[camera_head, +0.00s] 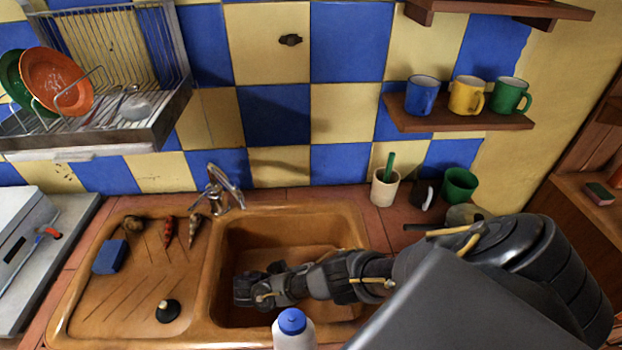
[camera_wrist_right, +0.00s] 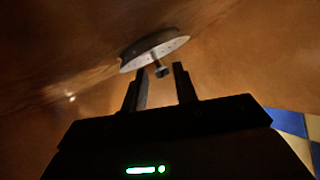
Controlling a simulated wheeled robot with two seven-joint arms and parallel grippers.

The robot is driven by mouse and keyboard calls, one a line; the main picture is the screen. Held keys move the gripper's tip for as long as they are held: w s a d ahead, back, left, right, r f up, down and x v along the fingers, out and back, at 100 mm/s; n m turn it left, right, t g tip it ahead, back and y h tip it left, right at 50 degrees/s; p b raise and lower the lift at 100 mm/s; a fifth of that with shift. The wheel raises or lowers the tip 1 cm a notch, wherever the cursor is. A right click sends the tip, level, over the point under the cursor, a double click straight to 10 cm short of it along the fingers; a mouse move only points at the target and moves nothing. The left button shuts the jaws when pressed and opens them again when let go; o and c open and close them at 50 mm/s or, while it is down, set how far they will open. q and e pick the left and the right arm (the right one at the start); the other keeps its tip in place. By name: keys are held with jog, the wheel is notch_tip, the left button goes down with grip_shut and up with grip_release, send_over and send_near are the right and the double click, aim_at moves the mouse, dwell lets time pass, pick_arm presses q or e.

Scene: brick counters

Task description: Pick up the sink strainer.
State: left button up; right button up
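The sink strainer (camera_wrist_right: 155,48) shows in the right wrist view as a pale round disc with a small dark knob, against the brown basin wall or floor. My right gripper (camera_wrist_right: 160,78) is open, its two dark fingers pointing at the strainer. The knob appears just ahead of the gap between the fingertips; I see no grip on it. In the head view my right arm reaches into the brown sink basin (camera_head: 262,229) from the right. There the right gripper's fingertips are not clear and I cannot make out the strainer. My left gripper is not in view.
The drainboard left of the basin holds a blue sponge (camera_head: 109,257), a black stopper-like piece (camera_head: 168,310) and several small items. A faucet (camera_head: 222,190) stands behind the basin. A white bottle with a blue cap (camera_head: 292,325) stands at the front edge. Cups stand at the back right.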

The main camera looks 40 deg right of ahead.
jog(key=shift+x, duration=1.85)
jog(key=shift+r, duration=0.15)
grip_shut()
jog(key=shift+d+r, duration=0.1)
